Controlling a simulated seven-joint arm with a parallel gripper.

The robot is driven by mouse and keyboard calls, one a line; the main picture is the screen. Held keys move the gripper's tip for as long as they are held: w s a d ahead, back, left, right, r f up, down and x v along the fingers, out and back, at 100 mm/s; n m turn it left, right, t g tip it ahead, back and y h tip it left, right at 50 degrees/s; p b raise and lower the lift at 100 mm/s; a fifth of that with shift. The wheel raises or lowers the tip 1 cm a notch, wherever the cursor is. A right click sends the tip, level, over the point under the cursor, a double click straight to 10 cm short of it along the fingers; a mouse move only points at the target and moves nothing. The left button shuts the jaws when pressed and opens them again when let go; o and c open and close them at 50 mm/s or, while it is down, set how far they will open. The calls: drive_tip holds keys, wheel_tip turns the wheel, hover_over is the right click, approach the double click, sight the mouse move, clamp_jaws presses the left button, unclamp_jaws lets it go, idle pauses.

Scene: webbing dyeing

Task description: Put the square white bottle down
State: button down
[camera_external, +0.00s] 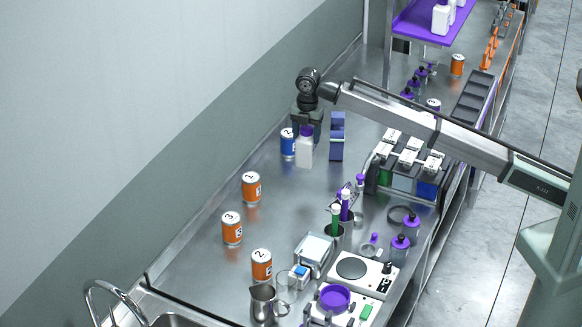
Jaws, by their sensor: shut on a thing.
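The square white bottle (305,153) has a purple cap and is upright near the back of the steel bench. My gripper (306,127) is above it, pointing down, and is shut on its top around the purple cap. Whether the bottle's base touches the bench or hangs just above it, I cannot tell. The fingertips are partly hidden by the cap and gripper body.
A blue can (288,143) stands close left of the bottle, and a blue-purple holder (337,137) stands close right. Orange cans (251,187) stand toward the front left. A rack of containers (405,178) is at the right. The steel bench (290,215) is clear in front of the bottle.

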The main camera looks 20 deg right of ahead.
sight(314, 159)
drive_tip(key=d, duration=0.2)
drive_tip(key=shift+s+d+f, duration=0.15)
drive_tip(key=shift+s+d, duration=0.15)
drive_tip(key=shift+m, duration=0.4)
drive_tip(key=shift+f, duration=0.2)
drive_tip(key=shift+a+f, duration=0.1)
drive_tip(key=shift+f, duration=4.8)
drive_tip(key=shift+c, duration=1)
unclamp_jaws()
wheel_tip(314, 159, up, 12)
drive_tip(key=shift+r, duration=0.15)
